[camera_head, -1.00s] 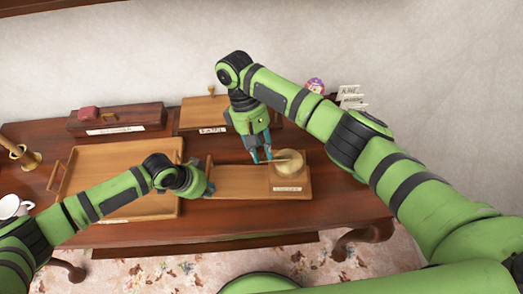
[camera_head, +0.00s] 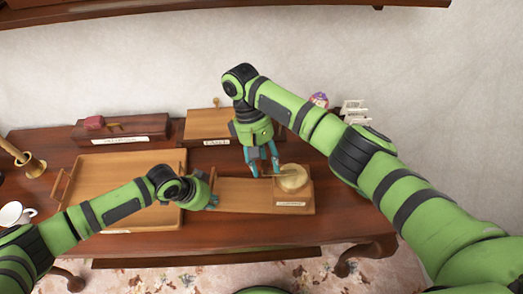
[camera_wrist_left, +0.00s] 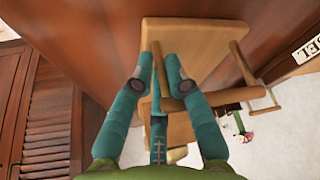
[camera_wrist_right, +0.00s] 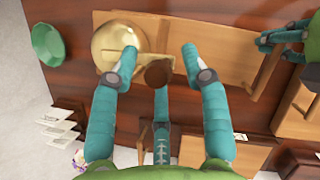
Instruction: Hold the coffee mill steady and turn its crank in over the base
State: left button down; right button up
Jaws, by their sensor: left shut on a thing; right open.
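The coffee mill has a long wooden base (camera_head: 238,196) with a brass dome (camera_head: 293,178) on a block at its right end. In the right wrist view the dome (camera_wrist_right: 112,42) has a crank with a dark brown knob (camera_wrist_right: 157,73). My right gripper (camera_head: 264,171) is open beside the dome. In its wrist view its fingers (camera_wrist_right: 160,55) stand either side of the knob, apart from it. My left gripper (camera_head: 212,201) is shut on the left end of the base, where a raised wooden bar (camera_wrist_left: 242,62) shows. The exact contact is partly hidden by its fingers.
A large wooden tray (camera_head: 120,168) lies left of the mill. A labelled box (camera_head: 208,124) stands behind the mill and a darker box (camera_head: 120,129) at the back left. White cards (camera_head: 352,112) stand behind right.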

jog(key=v, duration=1.1)
jog(key=shift+r, duration=0.4)
jog(key=shift+w+a, duration=0.1)
jog(key=shift+a, duration=0.05)
pick_arm(q)
jog(key=c, duration=1.1)
grip_release()
jog(key=shift+o, duration=0.2)
jog(key=shift+r, duration=0.1)
